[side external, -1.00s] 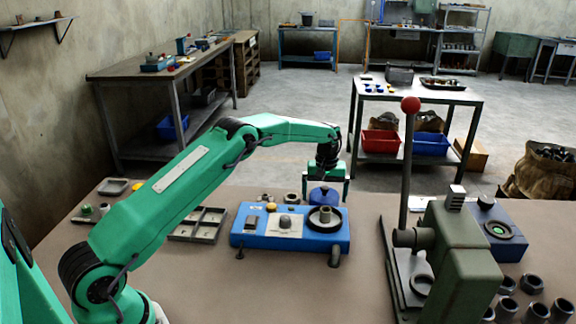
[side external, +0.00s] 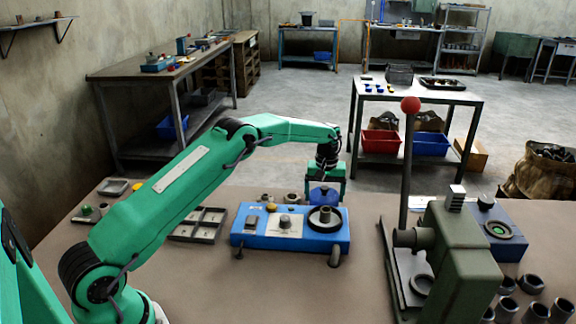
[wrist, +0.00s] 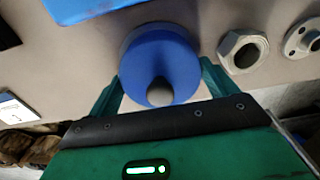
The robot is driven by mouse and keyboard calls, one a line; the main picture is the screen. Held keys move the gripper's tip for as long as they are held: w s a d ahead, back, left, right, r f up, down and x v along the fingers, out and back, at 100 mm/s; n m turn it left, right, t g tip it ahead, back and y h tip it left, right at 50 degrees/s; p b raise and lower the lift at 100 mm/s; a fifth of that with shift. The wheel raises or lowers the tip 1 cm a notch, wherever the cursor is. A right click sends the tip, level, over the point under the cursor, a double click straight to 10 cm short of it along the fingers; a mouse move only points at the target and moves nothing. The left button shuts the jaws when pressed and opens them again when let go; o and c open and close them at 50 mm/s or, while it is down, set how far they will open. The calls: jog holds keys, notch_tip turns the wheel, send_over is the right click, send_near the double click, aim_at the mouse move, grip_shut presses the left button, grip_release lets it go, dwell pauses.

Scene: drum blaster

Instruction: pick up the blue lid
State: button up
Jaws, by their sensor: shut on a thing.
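The blue lid (side external: 324,196) is round with a dark knob on top. It sits just behind the blue box on the table. It also shows in the wrist view (wrist: 160,60), centred between the fingers. My gripper (side external: 324,190) points down over the lid and is shut on it, with a green finger on each side of it. The wrist view shows my gripper (wrist: 160,88) with both fingers against the lid's sides. I cannot tell whether the lid is clear of the table.
The blue box (side external: 260,240) with a knob and a dark ring stands right in front of the lid. A hex nut (wrist: 243,50) lies close beside the lid. A grey compartment tray (side external: 200,224) is at left. A green lever press (side external: 455,260) stands at right. Bare table lies in front.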

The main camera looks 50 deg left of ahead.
jog(key=shift+r, duration=5)
jog(key=shift+d, duration=0.15)
jog(key=shift+s+d+r, duration=0.15)
jog(key=shift+d+r, duration=0.05)
notch_tip(320, 180, up, 4)
jog(key=f, duration=0.1)
send_over(326, 209)
jog(key=shift+w+a+r, duration=0.25)
jog(key=shift+w, duration=0.15)
jog(key=shift+s+d, duration=0.3)
jog(key=shift+s, duration=0.2)
jog(key=shift+f, duration=0.15)
jog(key=shift+f, duration=3)
jog(key=shift+f, duration=0.2)
